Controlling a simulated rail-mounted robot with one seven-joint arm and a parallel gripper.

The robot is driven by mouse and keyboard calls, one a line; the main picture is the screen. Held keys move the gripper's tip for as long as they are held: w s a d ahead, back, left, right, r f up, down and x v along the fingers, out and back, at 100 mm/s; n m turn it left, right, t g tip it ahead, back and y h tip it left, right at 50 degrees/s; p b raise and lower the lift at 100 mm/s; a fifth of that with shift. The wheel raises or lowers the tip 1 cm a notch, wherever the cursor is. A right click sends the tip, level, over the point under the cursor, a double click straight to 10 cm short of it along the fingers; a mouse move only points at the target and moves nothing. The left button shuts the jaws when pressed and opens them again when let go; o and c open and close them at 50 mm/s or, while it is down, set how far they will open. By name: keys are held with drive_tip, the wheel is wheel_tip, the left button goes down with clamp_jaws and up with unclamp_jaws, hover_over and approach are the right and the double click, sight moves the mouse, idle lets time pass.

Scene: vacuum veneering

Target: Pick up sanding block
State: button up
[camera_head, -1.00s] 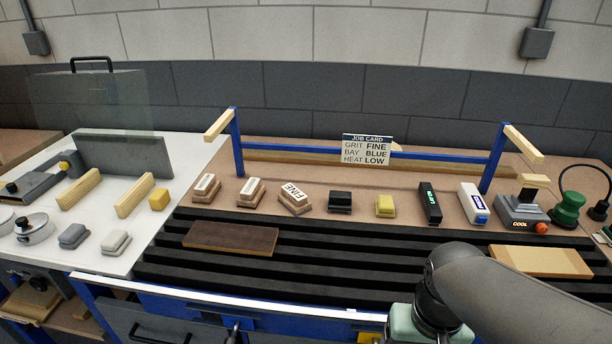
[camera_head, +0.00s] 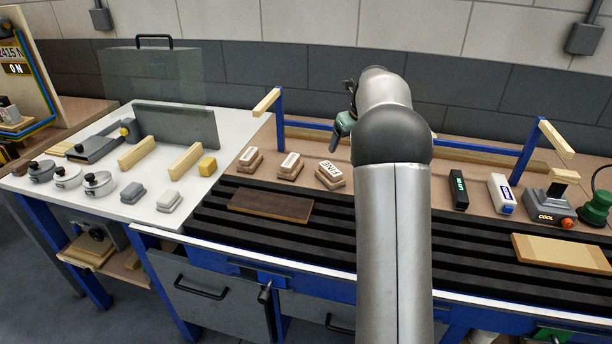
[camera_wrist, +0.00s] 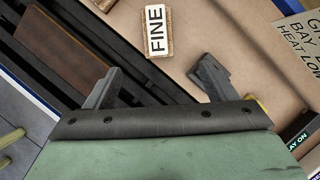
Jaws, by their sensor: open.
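Three tan sanding blocks with white labels stand in a row on the brown bench top: a left block (camera_head: 250,160), a middle block (camera_head: 290,165) and a right block (camera_head: 330,174) marked FINE. The FINE block also shows in the wrist view (camera_wrist: 156,31), at the top, beyond my fingertips. My gripper (camera_wrist: 160,80) is open and empty, its two grey fingers spread apart. In the head view my gripper is mostly hidden by my arm, just right of the FINE block and above the bench.
A dark wood board (camera_head: 270,205) lies on the black slatted bed (camera_head: 330,236). A blue frame (camera_head: 281,125) stands behind the blocks. My arm hides the job card in the head view. A black device (camera_head: 459,190) and a white-blue one (camera_head: 501,194) stand to the right.

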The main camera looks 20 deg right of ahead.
sight(331, 168)
drive_tip(key=p+x, duration=0.1)
drive_tip(key=x, duration=1)
drive_tip(key=shift+f, duration=0.25)
drive_tip(key=shift+w+a+p+x, duration=0.15)
drive_tip(key=shift+p+x, duration=0.3)
drive_tip(key=shift+x, duration=0.9)
drive_tip(key=shift+w+a+p+x, duration=0.15)
drive_tip(key=shift+p+x, duration=0.25)
drive_tip(key=shift+x, duration=0.9)
drive_tip(key=shift+r, duration=0.15)
drive_tip(key=c, duration=1.1)
drive_tip(key=shift+c, duration=0.6)
drive_tip(key=shift+r, duration=0.15)
drive_tip(key=shift+r, duration=1.25)
drive_tip(key=s+r+b, duration=0.1)
drive_tip(key=s+r, duration=0.1)
drive_tip(key=s+a+r+b, duration=0.1)
drive_tip(key=s+r, duration=0.1)
drive_tip(key=r, duration=0.1)
drive_tip(key=shift+s+r, duration=0.15)
drive_tip(key=shift+r, duration=0.1)
drive_tip(key=s+a+r+b, duration=0.2)
drive_tip(key=s+r, duration=0.2)
drive_tip(key=s, duration=0.5)
drive_tip(key=shift+s+r, duration=0.3)
drive_tip(key=shift+r, duration=0.05)
